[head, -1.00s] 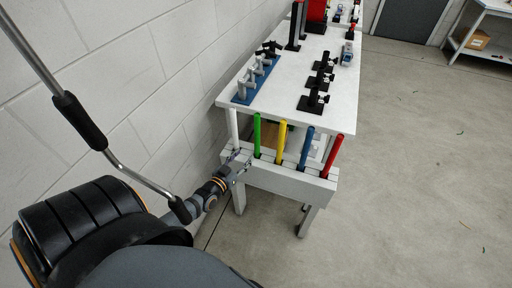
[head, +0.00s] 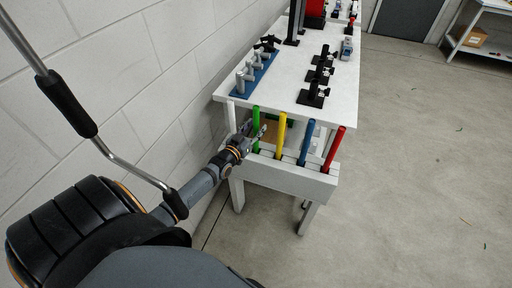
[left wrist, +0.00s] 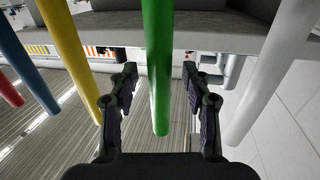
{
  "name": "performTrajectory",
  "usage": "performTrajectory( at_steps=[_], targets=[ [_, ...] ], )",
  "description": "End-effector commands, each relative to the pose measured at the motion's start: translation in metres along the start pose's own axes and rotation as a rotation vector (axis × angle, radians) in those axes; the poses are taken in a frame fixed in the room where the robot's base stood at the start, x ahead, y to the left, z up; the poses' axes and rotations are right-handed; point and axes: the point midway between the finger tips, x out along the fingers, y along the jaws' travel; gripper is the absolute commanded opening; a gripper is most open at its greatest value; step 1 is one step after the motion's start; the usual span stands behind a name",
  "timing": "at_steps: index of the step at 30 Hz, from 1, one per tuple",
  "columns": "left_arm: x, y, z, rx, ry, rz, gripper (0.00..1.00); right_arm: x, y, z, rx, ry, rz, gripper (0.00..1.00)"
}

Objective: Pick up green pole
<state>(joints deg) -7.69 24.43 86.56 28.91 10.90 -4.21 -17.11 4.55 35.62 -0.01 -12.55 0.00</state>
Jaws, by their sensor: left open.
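The green pole (head: 256,125) stands upright in the white rack (head: 290,178) at the front of the table, between a white pole (head: 230,117) and a yellow pole (head: 280,135). My left gripper (head: 255,134) is open at the green pole. In the left wrist view the green pole (left wrist: 158,70) lies between the two open fingers (left wrist: 160,98), with a gap on each side. My right gripper is not in view.
A blue pole (head: 306,144) and a red pole (head: 333,149) stand farther right in the rack. The yellow pole (left wrist: 72,55) is close beside one finger. The white table (head: 290,85) carries black clamps (head: 313,92) and a blue stand (head: 252,78). A block wall is on the left.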

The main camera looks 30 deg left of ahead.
Motion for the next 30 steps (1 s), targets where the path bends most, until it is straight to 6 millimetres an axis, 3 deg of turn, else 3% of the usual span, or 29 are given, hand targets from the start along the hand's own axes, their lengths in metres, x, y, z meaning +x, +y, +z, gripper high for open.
performTrajectory(
  at_steps=[3,10,21,30],
  targets=[
    [0.0106,0.0002,0.002,-0.001,0.001,0.0,0.49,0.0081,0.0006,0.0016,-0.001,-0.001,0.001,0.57],
    [0.0113,0.0002,0.0003,-0.001,-0.001,0.0,0.47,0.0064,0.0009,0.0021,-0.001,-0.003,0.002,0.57],
    [0.0111,0.0002,0.0004,-0.001,-0.001,0.0,0.0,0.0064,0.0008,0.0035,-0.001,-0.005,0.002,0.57],
    [0.0113,0.0003,-0.0002,-0.001,0.0,0.0,0.0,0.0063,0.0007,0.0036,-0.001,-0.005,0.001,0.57]
  ],
)
